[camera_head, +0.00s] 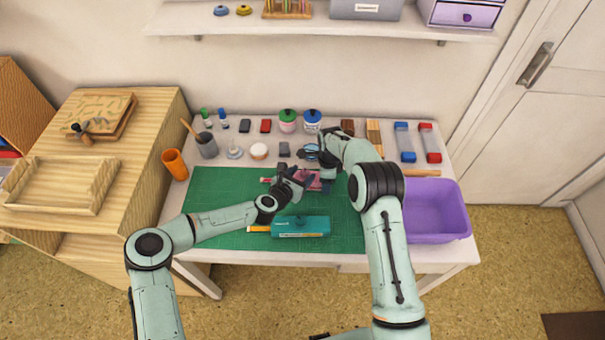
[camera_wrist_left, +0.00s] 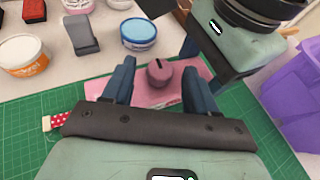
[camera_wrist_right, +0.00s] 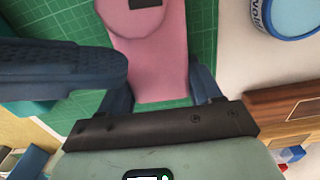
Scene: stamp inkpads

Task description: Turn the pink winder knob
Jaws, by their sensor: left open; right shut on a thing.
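The pink winder knob (camera_wrist_left: 159,73) is a round, dark pink knob with a black mark, on top of a flat pink winder body (camera_wrist_left: 98,90) lying on the green mat. My left gripper (camera_wrist_left: 160,66) is open, with one finger on each side of the knob; I cannot tell whether they touch it. My right gripper (camera_wrist_right: 160,88) is shut on the end of the pink body, whose knob (camera_wrist_right: 132,18) shows at the top of the right wrist view. In the head view the pink body (camera_head: 313,183) is partly hidden by both grippers (camera_head: 293,180) (camera_head: 327,172).
A red dotted strip with a pale end (camera_wrist_left: 56,122) sticks out at the left of the winder. A teal box (camera_head: 300,228) lies in front on the green mat (camera_head: 220,205). A purple bin (camera_head: 440,232) stands at right. Jars and inkpads line the back.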

